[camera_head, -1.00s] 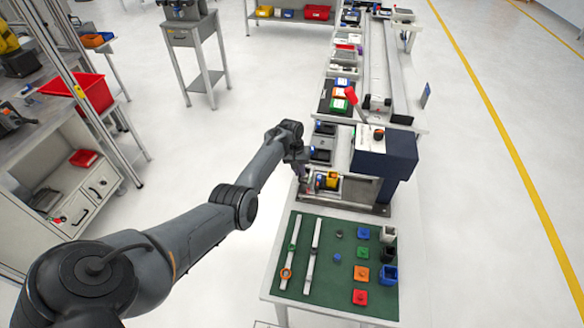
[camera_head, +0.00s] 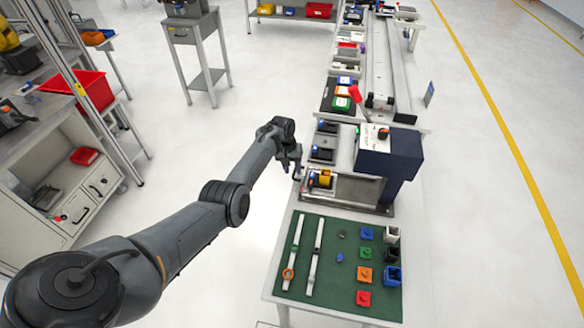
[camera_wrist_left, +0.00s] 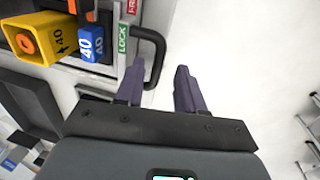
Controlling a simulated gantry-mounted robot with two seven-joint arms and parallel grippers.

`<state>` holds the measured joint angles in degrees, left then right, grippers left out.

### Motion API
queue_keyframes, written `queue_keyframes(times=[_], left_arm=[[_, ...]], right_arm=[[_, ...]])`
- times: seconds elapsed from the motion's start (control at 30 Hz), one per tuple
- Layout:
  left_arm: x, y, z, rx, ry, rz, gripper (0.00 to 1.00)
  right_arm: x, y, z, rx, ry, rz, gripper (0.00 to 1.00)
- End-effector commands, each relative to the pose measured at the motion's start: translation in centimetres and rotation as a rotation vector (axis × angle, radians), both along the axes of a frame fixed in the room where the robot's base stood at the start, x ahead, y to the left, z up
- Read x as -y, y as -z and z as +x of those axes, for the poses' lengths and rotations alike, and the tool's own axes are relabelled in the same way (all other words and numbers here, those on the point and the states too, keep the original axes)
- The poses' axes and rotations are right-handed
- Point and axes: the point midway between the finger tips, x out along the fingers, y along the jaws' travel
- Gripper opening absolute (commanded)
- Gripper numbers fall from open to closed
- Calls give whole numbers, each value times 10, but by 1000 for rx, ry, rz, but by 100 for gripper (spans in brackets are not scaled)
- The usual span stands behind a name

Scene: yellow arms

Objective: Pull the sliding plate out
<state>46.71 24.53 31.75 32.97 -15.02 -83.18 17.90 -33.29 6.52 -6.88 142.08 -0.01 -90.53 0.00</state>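In the head view my left gripper (camera_head: 297,174) is at the left edge of the machine (camera_head: 390,155), beside the yellow block (camera_head: 325,178). My right gripper is not in view.
A green mat (camera_head: 340,250) with rods and several small coloured parts lies on the table in front of the machine. A red-tipped lever (camera_head: 355,94) stands up behind it. Open floor (camera_head: 262,75) lies left of the table.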

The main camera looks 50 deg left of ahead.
Motion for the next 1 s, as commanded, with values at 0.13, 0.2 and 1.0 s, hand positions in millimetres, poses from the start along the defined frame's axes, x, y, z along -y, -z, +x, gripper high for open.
queue_keyframes(times=[0.13,0.2,1.0], left_arm=[[-1,-7,0,2,0,1,38],[-1,-14,-1,1,0,0,38],[-14,-106,-12,0,0,0,38]], right_arm=[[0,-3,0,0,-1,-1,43],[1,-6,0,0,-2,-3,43],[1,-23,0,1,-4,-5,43]])
